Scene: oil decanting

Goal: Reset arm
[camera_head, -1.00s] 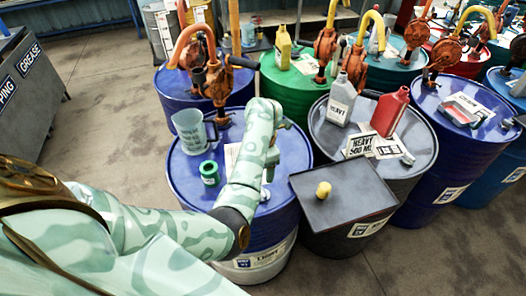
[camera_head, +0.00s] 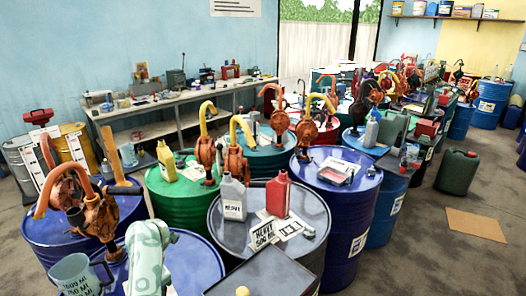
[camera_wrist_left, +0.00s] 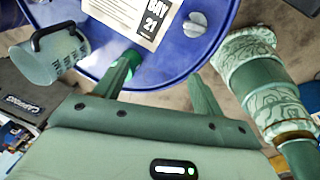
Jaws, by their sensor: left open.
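My left arm's pale green link (camera_head: 148,258) stands over the near blue drum (camera_head: 195,262) in the head view. The gripper end is not clear there. In the left wrist view my left gripper (camera_wrist_left: 163,67) is open and empty, its two dark green fingers spread near the blue drum top (camera_wrist_left: 185,62). A clear measuring jug (camera_head: 72,278) with a dark handle stands left of the arm. It also shows in the left wrist view (camera_wrist_left: 62,60), apart from the fingers. A bright green part beside the left-hand finger is mostly hidden. My right gripper is not visible.
A grey drum (camera_head: 268,222) to the right holds a grey bottle (camera_head: 232,198), a red bottle (camera_head: 278,196) and printed cards (camera_head: 272,233). A dark tray (camera_head: 262,272) lies in front. Drums with rust-red pumps crowd behind.

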